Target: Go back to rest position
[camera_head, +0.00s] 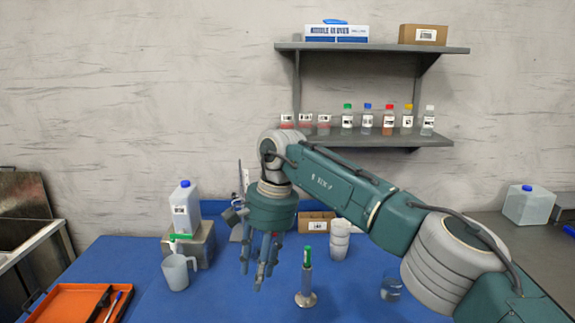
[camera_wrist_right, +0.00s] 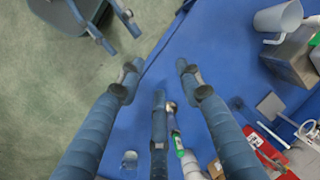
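My right gripper (camera_head: 262,278) hangs with its fingers downward above the front of the blue table (camera_head: 215,300). In the right wrist view its fingers (camera_wrist_right: 158,75) are spread apart with nothing between them. A tube with a green cap (camera_head: 307,258) stands upright on a small round base just right of the gripper, apart from it in the head view. It also shows in the right wrist view (camera_wrist_right: 178,140), partly behind a finger. Blue-grey fingers at the top left of the right wrist view look like my left gripper (camera_wrist_right: 124,40), cut off by the edge. It is not in the head view.
A white mug (camera_head: 176,272) and a jug with a blue cap (camera_head: 185,208) on a metal block stand left. White stacked cups (camera_head: 340,240), a cardboard box (camera_head: 316,222) and a clear glass (camera_head: 391,288) stand right. An orange tray (camera_head: 70,303) lies front left. Bottles fill the wall shelf (camera_head: 375,140).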

